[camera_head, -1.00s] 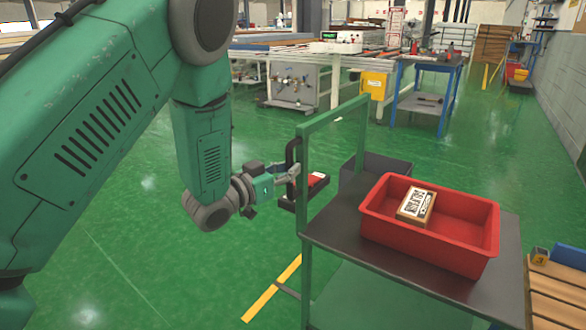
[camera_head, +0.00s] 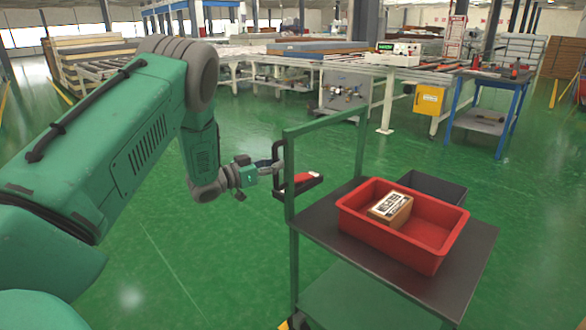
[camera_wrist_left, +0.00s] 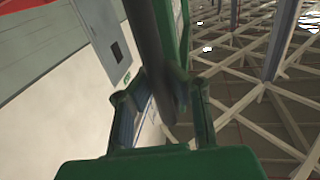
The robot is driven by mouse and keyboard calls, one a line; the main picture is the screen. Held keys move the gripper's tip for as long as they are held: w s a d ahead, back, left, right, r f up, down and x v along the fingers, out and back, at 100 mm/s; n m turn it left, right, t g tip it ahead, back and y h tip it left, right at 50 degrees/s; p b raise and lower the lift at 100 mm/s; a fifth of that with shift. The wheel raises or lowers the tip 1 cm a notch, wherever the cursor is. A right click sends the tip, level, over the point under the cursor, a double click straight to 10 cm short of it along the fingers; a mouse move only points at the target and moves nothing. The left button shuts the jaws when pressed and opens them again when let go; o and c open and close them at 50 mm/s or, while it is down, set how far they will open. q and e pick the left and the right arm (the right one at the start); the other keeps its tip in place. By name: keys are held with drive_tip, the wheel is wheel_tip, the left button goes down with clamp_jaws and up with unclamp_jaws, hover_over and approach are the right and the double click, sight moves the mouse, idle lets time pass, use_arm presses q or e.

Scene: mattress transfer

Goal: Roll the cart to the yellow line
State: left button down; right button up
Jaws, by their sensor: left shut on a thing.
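The cart (camera_head: 318,217) has a green frame and a dark top shelf, and stands at the right of the head view. A black upright handle (camera_head: 277,150) is fixed to the near left side of its green frame. My left gripper (camera_head: 275,168) is shut on this handle. In the left wrist view the fingers of my left gripper (camera_wrist_left: 160,98) are on either side of the dark handle bar (camera_wrist_left: 147,40). A small yellow patch (camera_head: 284,324) shows at the bottom edge by the cart's leg; I cannot tell if it is the yellow line. My right gripper is not in view.
A red bin (camera_head: 425,255) with a small box (camera_head: 391,208) inside sits on the cart. A dark grey bin (camera_head: 437,188) is behind it. A blue-framed workbench (camera_head: 490,108) and a roller conveyor stand farther back. The green floor left of the cart is open.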

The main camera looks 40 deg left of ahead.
use_arm(q)
drive_tip(key=a, duration=0.3)
drive_tip(key=shift+a, duration=0.3)
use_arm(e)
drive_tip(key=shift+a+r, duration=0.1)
use_arm(q)
drive_tip(key=c, duration=1.5)
unclamp_jaws()
drive_tip(key=shift+a, duration=0.25)
drive_tip(key=shift+d+v, duration=0.15)
drive_tip(key=shift+v, duration=2.75)
drive_tip(key=shift+d+v, duration=0.15)
drive_tip(key=shift+v, duration=2.8)
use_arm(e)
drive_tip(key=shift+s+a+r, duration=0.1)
use_arm(q)
drive_tip(key=shift+s+a+f, duration=0.1)
drive_tip(key=shift+a+f, duration=0.15)
drive_tip(key=shift+f, duration=0.05)
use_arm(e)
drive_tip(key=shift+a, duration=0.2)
